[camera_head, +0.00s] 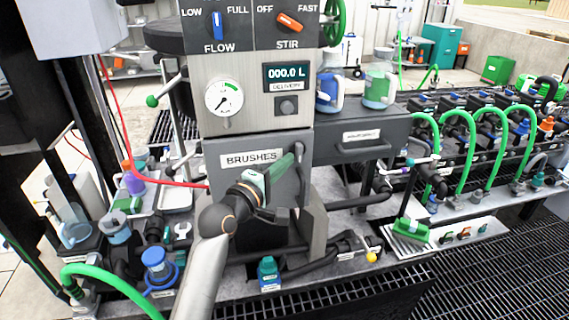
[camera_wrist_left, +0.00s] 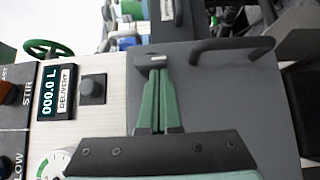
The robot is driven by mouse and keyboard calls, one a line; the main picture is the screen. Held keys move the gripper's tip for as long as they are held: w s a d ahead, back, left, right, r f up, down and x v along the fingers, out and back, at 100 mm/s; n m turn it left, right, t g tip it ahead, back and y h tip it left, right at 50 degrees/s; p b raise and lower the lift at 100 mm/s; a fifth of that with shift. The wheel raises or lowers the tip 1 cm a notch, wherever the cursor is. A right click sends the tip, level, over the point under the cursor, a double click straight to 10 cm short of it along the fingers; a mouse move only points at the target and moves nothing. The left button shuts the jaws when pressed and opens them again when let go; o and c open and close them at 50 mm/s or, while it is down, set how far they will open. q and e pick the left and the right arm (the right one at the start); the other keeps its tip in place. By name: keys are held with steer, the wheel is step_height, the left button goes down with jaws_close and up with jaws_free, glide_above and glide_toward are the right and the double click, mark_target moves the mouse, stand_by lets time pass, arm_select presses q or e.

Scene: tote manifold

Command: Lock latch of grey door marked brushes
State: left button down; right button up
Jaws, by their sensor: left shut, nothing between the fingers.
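The grey door marked BRUSHES (camera_head: 226,162) sits below the gauge panel and looks closed in the head view. Its bare grey face fills the middle of the left wrist view (camera_wrist_left: 235,95). A small grey latch (camera_head: 299,150) is at the door's upper right edge; it also shows in the left wrist view (camera_wrist_left: 151,60). My left gripper (camera_head: 291,160) is shut and empty, with its green fingers (camera_wrist_left: 155,75) reaching over the door to the latch. The fingertips are at or very close to the latch; I cannot tell if they touch. My right gripper is not in view.
A dark bar handle (camera_wrist_left: 232,46) stands out from the door near the latch. A dark drawer (camera_head: 361,135) is to the right. The panel above carries a gauge (camera_head: 224,97) and a display (camera_head: 286,76). Hoses and bottles crowd the bench below.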

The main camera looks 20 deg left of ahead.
arm_select(q)
steer(key=shift+f+n+t+b, duration=0.2)
steer(key=shift+n+t+b, duration=0.1)
steer(key=shift+b, duration=0.15)
steer(key=shift+f, duration=0.1)
